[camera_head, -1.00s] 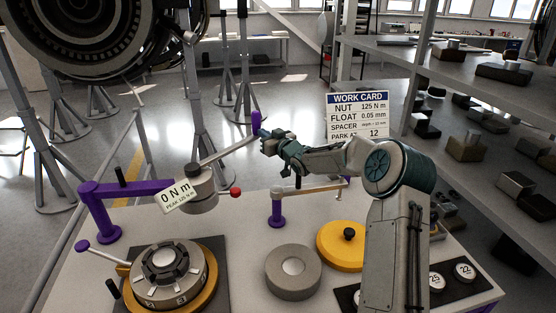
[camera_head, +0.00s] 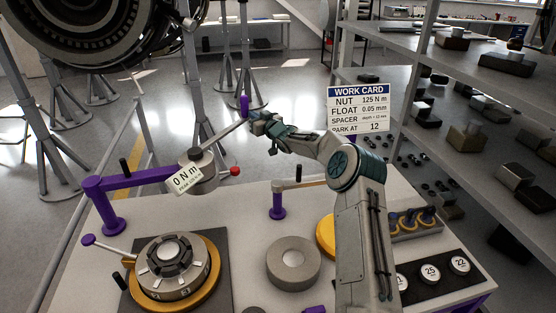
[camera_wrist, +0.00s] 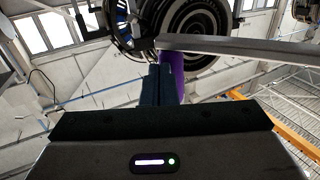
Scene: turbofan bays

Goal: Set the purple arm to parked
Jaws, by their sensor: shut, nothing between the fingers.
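The purple arm (camera_head: 150,178) stands on a post at the table's left and reaches right to a grey round head (camera_head: 200,172). The head carries a "0 N m" label and a red ball knob (camera_head: 235,171). A grey lever (camera_head: 228,138) runs from the head up and right to an upright purple handle (camera_head: 244,105). My gripper (camera_head: 253,119) is shut and empty, just right of this handle. In the wrist view the shut fingers (camera_wrist: 158,82) overlap the purple handle (camera_wrist: 174,70); I cannot tell whether they touch. The work card (camera_head: 359,108) reads "PARK AT 12".
A ringed hub (camera_head: 172,262) sits in a yellow ring below the purple arm. A grey disc (camera_head: 293,263), a small purple post (camera_head: 278,205) and a yellow disc (camera_head: 325,236) stand on the table. Shelves (camera_head: 440,85) rise at the right; a large engine hangs at upper left.

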